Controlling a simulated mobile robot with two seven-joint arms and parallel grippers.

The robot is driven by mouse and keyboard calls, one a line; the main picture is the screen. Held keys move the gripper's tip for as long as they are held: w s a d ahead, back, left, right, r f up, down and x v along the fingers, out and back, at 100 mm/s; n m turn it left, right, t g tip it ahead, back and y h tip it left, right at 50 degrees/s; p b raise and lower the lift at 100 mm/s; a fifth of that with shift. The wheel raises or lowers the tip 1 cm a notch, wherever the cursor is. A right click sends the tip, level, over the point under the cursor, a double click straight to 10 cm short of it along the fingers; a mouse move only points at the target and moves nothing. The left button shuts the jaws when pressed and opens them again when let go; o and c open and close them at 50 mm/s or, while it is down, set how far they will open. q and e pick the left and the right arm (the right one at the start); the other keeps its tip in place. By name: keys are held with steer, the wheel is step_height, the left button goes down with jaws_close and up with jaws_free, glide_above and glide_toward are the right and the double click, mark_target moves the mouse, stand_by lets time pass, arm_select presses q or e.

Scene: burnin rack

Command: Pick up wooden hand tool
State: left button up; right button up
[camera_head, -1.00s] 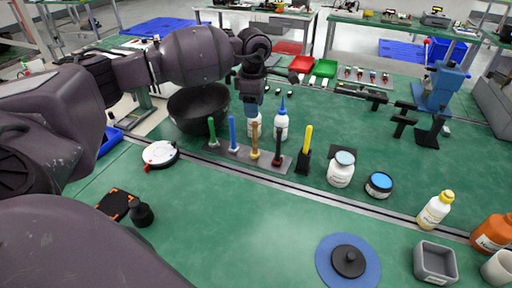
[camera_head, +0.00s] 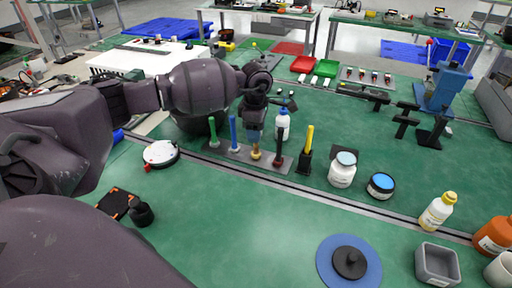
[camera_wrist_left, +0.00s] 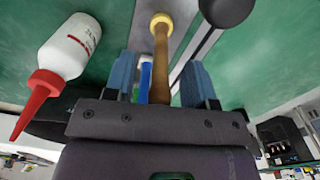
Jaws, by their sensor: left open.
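The wooden hand tool (camera_wrist_left: 161,55) stands upright in a rack (camera_head: 222,150) among several coloured-handled tools. In the head view its lower end (camera_head: 256,154) shows below my gripper, and the upper handle is hidden. My left gripper (camera_head: 254,135) is over it, pointing down. In the left wrist view the wooden handle runs between the two blue fingers of the open gripper (camera_wrist_left: 160,88), with gaps on both sides. A blue-handled tool (camera_head: 233,131) and a green one (camera_head: 212,132) stand to the left. A dark red-based tool (camera_head: 279,148) stands to the right. My right gripper is not in view.
A white bottle with a red tip (camera_wrist_left: 65,55) is close to the gripper in the wrist view. A blue-tipped bottle (camera_head: 283,126) stands behind the rack. A yellow-handled tool (camera_head: 308,142) and white jar (camera_head: 342,170) are to the right.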

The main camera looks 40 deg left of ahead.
arm_select(q)
jaws_close()
step_height(320, 180, up, 20)
steer(key=p, duration=0.1)
stand_by(0.6)
